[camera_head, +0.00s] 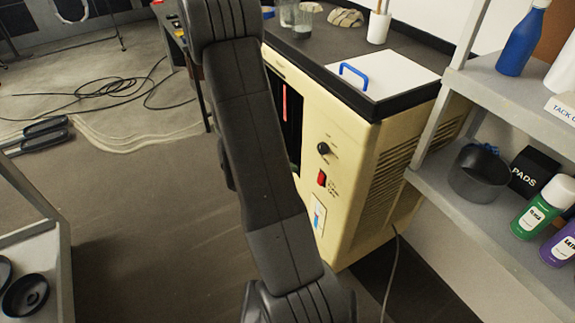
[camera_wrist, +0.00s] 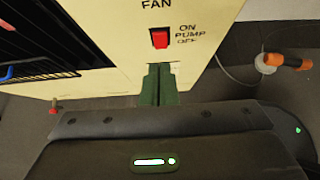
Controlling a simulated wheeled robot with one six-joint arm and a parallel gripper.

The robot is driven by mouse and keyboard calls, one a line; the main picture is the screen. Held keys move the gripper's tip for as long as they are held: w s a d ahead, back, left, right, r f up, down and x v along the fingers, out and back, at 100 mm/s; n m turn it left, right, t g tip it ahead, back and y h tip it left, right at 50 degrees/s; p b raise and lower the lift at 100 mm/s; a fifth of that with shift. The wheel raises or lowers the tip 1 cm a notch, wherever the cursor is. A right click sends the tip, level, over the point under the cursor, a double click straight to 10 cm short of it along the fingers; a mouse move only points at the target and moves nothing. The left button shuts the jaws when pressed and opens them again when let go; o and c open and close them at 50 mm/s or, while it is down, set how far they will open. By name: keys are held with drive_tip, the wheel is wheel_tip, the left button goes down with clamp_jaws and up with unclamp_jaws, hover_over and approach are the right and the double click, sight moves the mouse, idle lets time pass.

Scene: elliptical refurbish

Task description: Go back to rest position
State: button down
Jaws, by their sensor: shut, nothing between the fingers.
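My gripper (camera_wrist: 158,84) shows in the wrist view with its two dark green fingers together and nothing between them. Its fingertips are just below the red pump switch (camera_wrist: 159,39) on the cream cabinet's front panel; I cannot tell whether they touch the panel. In the head view my arm crosses the middle of the picture in front of the cream cabinet (camera_head: 350,190), and the gripper is hidden there. The red switch (camera_head: 321,178) and a black knob (camera_head: 323,148) also show there.
A grey shelf (camera_head: 500,215) with bottles and a dark pot (camera_head: 478,172) stands close on the right. A white lid with a blue handle (camera_head: 354,75) lies on the cabinet top. Black cables (camera_head: 105,88) lie on the floor at the back left. Open floor lies left of my arm.

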drive_tip(key=shift+s+a+r, duration=0.15)
drive_tip(key=shift+a+r, duration=0.05)
drive_tip(key=shift+r, duration=0.15)
